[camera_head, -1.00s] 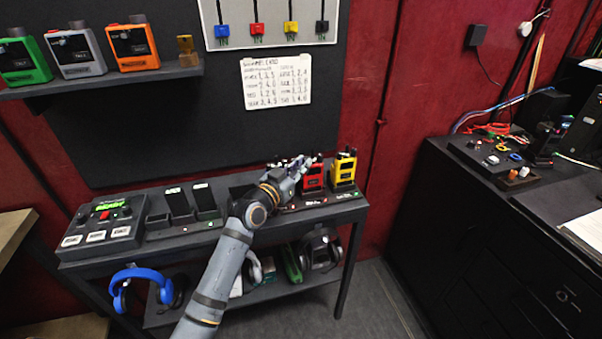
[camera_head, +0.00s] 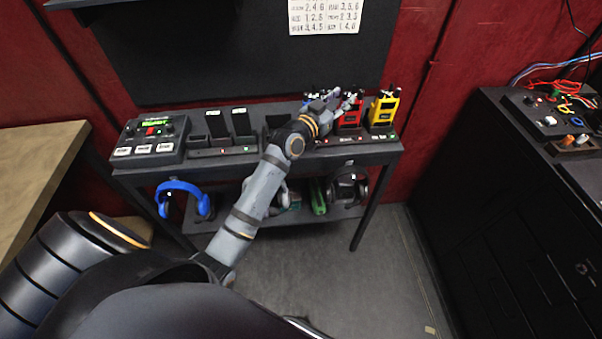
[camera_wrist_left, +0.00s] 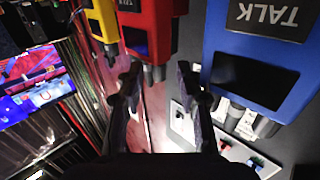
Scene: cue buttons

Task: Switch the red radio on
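The red radio (camera_head: 349,113) stands upright in a charger on the shelf unit, between the yellow radio (camera_head: 383,110) and the blue radio, which is mostly hidden behind my left gripper (camera_head: 338,101). In the left wrist view the red radio (camera_wrist_left: 150,22) hangs upside down at top centre, with the blue radio (camera_wrist_left: 250,75) at right and the yellow radio (camera_wrist_left: 100,18) at top left. My left gripper (camera_wrist_left: 157,78) is open there, its fingertips on either side of the red radio's dark top knobs in the picture. I cannot tell whether they touch. My right gripper is out of view.
Blue headphones (camera_head: 182,198) hang below. A black cabinet (camera_head: 500,200) stands at right.

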